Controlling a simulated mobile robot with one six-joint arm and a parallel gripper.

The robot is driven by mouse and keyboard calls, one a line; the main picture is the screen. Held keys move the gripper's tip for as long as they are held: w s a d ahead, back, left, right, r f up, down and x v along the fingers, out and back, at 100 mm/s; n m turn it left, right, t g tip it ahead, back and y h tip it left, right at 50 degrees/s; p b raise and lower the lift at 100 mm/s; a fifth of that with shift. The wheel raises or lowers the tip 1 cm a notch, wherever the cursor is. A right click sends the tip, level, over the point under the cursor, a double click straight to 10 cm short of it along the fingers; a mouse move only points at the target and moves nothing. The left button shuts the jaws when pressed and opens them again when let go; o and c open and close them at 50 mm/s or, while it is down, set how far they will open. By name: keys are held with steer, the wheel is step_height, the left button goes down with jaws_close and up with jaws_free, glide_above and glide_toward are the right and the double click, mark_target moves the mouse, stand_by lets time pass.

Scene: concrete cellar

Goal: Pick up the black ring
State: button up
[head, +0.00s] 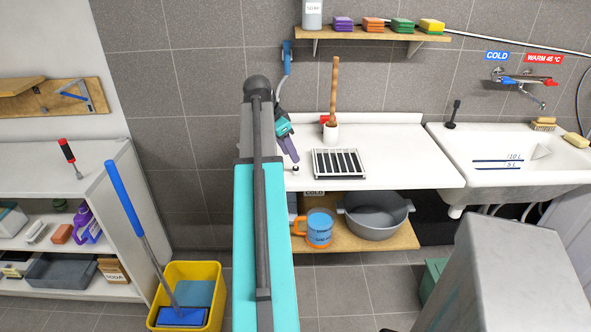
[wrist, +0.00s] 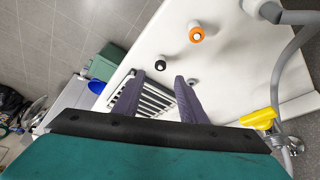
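A small black ring (wrist: 160,65) with a pale centre is on the white worktop in the wrist view, near the worktop's edge. A small dark thing (head: 295,168) on the worktop in the head view may be the same ring; it is too small to be sure. My gripper (wrist: 160,76) has two purple fingers, spread apart with nothing visible between them. The ring lies just beyond the fingertips in the wrist view, apart from them. In the head view my gripper (head: 294,158) points down over the worktop, left of the slatted rack.
An orange ring-like piece (wrist: 197,34) and a small grey round thing (wrist: 193,82) are near the black ring. The worktop (head: 415,160) right of the rack is clear.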

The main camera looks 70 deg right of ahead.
mark_target(294, 170)
steer(key=shift+p+x, duration=0.75)
steer(key=shift+x, duration=1.85)
steer(key=shift+c, duration=0.3)
jaws_close()
